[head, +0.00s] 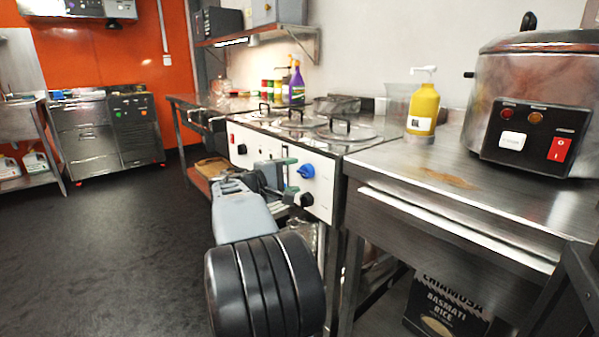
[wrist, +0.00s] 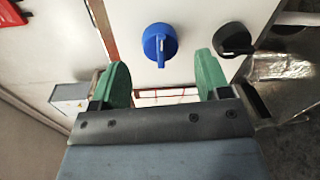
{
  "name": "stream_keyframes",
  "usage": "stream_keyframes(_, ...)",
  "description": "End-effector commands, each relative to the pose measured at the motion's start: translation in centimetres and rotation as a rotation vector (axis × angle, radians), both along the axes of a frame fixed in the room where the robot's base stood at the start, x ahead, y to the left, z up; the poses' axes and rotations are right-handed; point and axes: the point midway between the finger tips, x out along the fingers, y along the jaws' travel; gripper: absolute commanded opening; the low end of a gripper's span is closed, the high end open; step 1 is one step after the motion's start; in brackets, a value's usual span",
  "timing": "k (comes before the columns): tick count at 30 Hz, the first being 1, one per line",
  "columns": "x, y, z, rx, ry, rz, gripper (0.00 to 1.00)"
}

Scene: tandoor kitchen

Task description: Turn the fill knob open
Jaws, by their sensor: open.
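A blue knob (wrist: 160,44) sits on the white front panel (head: 262,163) of the steel cooking unit. In the wrist view it lies ahead of my gripper (wrist: 164,84), between the lines of its two green fingertips and apart from them. In the head view the blue knob (head: 306,171) shows just right of my gripper (head: 274,172). My gripper is open with nothing between its fingers. A black knob (wrist: 232,40) sits to the right of the blue one, close to the right fingertip. No label tells which knob is the fill knob.
Lidded pots (head: 335,130) sit in the unit's top. A steel table (head: 440,180) on the right holds a yellow pump bottle (head: 423,109) and a large cooker (head: 530,95). The dark floor (head: 120,240) on the left is clear.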

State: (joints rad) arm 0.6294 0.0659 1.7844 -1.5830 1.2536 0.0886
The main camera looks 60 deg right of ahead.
Motion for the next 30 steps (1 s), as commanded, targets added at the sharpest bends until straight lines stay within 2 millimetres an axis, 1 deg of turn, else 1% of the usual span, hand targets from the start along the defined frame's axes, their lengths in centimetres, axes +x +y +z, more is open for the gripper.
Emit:
stream_keyframes(1,0.5,1.1,0.4,0.000,0.000,0.005,0.70)
stream_keyframes(6,1.6,4.5,0.7,0.000,0.001,0.005,0.70)
stream_keyframes(12,2.6,7.6,0.8,0.000,0.001,0.004,0.70)
stream_keyframes(15,2.9,8.6,0.8,0.000,0.000,0.003,0.70)
stream_keyframes(21,3.2,9.6,0.8,0.000,-0.001,0.001,0.70)
stream_keyframes(30,3.2,9.7,0.7,0.000,0.000,0.000,0.70)
